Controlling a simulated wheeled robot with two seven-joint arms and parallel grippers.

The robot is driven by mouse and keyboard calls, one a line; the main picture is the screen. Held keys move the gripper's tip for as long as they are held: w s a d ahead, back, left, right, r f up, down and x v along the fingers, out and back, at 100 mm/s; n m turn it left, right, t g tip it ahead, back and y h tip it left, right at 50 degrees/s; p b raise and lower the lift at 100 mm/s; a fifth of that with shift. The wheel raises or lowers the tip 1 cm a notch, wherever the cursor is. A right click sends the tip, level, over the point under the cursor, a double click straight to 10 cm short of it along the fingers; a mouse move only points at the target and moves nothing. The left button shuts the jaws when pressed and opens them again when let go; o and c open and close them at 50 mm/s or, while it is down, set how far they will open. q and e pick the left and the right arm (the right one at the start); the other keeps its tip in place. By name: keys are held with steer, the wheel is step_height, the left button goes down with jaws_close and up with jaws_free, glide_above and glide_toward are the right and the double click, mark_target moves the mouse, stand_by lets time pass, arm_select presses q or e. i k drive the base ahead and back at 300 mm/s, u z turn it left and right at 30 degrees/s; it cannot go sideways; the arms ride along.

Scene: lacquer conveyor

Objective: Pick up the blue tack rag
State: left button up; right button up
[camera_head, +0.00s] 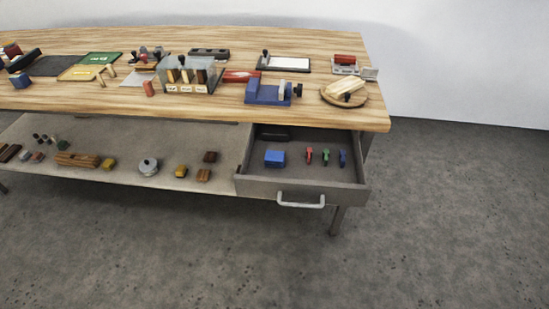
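A blue block-like thing (275,158) lies in the open drawer, left of several small coloured items. Neither of my grippers is in view.
The wooden workbench (330,115) holds a blue vise (268,92), a clear box of stamps (190,79) and a round board (343,97). The drawer (300,190) is pulled out. A lower shelf (120,130) holds several small items. The floor in front is clear.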

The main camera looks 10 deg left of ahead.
mark_target(276, 159)
steer(key=z, duration=0.05)
steer(key=k, duration=0.5)
steer(key=u, duration=0.45)
steer(key=i, duration=1.35)
steer(key=z, duration=0.75)
